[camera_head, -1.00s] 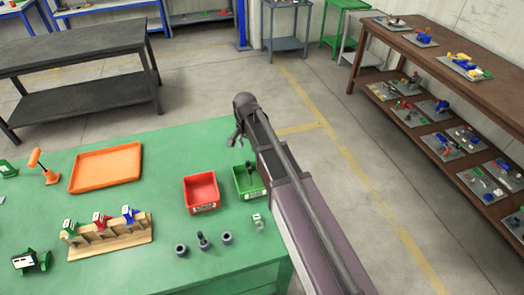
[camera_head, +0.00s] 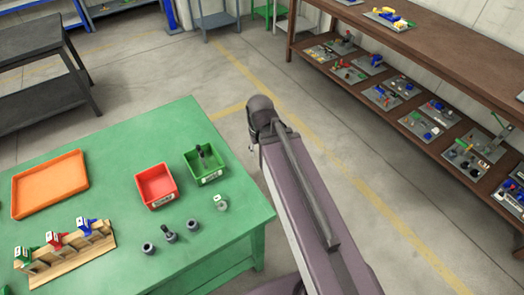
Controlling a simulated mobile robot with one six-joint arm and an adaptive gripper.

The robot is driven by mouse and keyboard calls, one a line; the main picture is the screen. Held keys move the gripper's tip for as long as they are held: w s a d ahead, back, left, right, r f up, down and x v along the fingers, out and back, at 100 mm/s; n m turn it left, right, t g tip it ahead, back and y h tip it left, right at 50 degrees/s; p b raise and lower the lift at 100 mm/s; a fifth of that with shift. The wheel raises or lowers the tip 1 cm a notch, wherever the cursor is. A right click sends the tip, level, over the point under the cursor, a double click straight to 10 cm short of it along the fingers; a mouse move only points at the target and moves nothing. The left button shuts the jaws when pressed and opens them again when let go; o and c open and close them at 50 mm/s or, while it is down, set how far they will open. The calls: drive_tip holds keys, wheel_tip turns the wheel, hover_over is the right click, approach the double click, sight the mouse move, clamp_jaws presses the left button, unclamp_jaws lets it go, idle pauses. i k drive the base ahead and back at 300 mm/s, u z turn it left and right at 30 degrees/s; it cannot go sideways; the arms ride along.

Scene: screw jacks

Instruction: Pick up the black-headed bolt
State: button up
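A dark bolt-like piece (camera_head: 169,236) stands on the green table between two dark grey ring-like pieces, a left one (camera_head: 148,248) and a right one (camera_head: 193,225). Another dark piece (camera_head: 203,153) stands upright in the green bin (camera_head: 211,176). Both are small, and I cannot tell for certain which is the black-headed bolt. My gripper (camera_head: 252,143) is at the far end of my arm, right of the green bin and beyond the table's right edge. It is mostly hidden behind my wrist, so its fingers cannot be made out. It is apart from both dark pieces.
A red bin (camera_head: 157,187) sits left of the green bin. A small whitish piece (camera_head: 221,203) lies near the right edge of the green table (camera_head: 118,210). An orange tray (camera_head: 49,184) and a wooden rack (camera_head: 68,259) with coloured clamps are further left. Shelving (camera_head: 420,135) stands at right.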

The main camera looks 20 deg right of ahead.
sight(163, 227)
drive_tip(key=z, duration=0.2)
drive_tip(key=k, duration=0.55)
drive_tip(key=u, duration=1.3)
drive_tip(key=i, duration=0.55)
drive_tip(key=z, duration=0.05)
